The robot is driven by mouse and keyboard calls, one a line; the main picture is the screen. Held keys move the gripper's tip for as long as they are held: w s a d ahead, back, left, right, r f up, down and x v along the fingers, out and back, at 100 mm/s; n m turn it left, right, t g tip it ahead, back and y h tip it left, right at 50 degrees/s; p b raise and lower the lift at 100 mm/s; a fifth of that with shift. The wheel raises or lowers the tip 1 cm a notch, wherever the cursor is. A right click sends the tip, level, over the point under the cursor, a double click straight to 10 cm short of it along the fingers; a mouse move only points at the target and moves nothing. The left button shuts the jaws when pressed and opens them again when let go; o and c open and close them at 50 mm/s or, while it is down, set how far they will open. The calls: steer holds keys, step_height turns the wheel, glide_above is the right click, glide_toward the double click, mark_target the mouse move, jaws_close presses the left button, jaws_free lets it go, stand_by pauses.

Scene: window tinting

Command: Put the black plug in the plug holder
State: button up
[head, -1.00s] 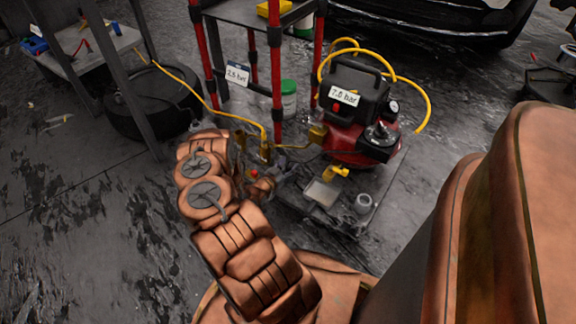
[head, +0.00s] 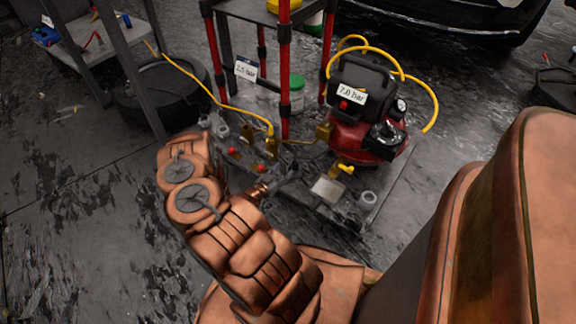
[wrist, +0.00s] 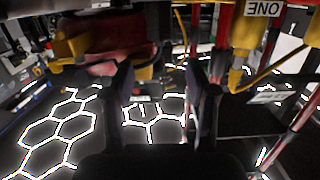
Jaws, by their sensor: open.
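I cannot pick out a separate black plug in either view. A small grey cup (head: 367,199) stands near the cart's right edge and another grey cup (head: 222,131) stands to the left. I cannot tell which of them, if either, is the plug holder.
The red and black compressor (head: 355,115) with its 7.0 bar label and yellow hose is at the cart's back right. Brass fittings (head: 270,148) and red knobs (head: 233,153) sit near my arm. A shelf with red posts (head: 284,65) stands behind. A tire (head: 165,95) lies at the left.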

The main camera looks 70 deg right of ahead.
steer(key=shift+v, duration=1.85)
